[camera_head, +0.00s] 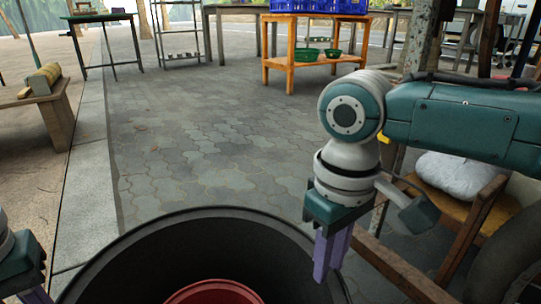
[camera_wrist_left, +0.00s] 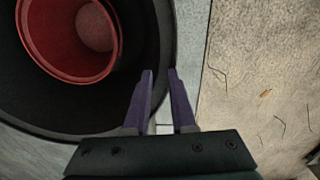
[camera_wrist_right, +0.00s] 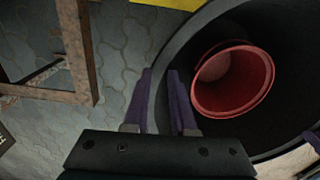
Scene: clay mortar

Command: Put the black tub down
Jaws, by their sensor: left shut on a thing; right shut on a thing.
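The black tub (camera_head: 130,262) is a wide round vessel at the bottom of the head view, with a red pot (camera_head: 212,293) inside it. My right gripper (camera_head: 330,262) is shut on the tub's right rim. In the right wrist view, its purple fingers (camera_wrist_right: 162,72) straddle the rim of the tub (camera_wrist_right: 200,35). My left gripper is at the lower left of the head view, its fingertips cut off by the frame edge. In the left wrist view, its fingers (camera_wrist_left: 160,72) are shut on the opposite rim of the tub (camera_wrist_left: 140,25). The tub's underside is hidden.
A wooden chair frame (camera_head: 465,235) with a white sack (camera_head: 460,175) stands close on the right. An orange table (camera_head: 290,60) with green bowls and blue crates stands at the back. A wooden bench (camera_head: 55,115) is at left. The paved floor (camera_head: 210,140) ahead is clear.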

